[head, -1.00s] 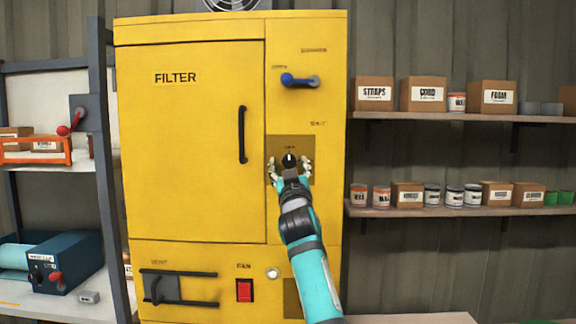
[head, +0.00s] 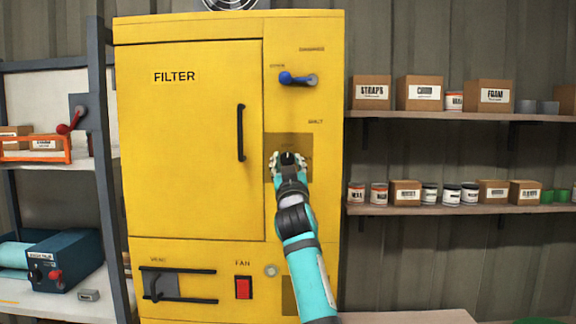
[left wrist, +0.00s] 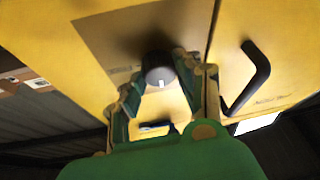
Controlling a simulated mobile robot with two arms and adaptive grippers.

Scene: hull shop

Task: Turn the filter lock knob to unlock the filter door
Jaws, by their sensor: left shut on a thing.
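The filter lock knob (head: 288,158) is a small dark round knob on a brownish plate (head: 303,145), right of the filter door (head: 190,150). My left gripper (head: 289,165) reaches up to it from below and is shut on it. In the left wrist view the knob (left wrist: 159,68) is between the two fingers, and its pale mark shows on its face. The fingers of my left gripper (left wrist: 158,80) touch its sides. The door is flush with the yellow cabinet and looks shut. My right gripper is not in view.
The black door handle (head: 241,133) is left of the knob. A blue lever (head: 296,79) is above it. A red fan switch (head: 243,288) and a vent slider (head: 165,287) are below. Shelves (head: 450,209) with boxes and cans stand to the right.

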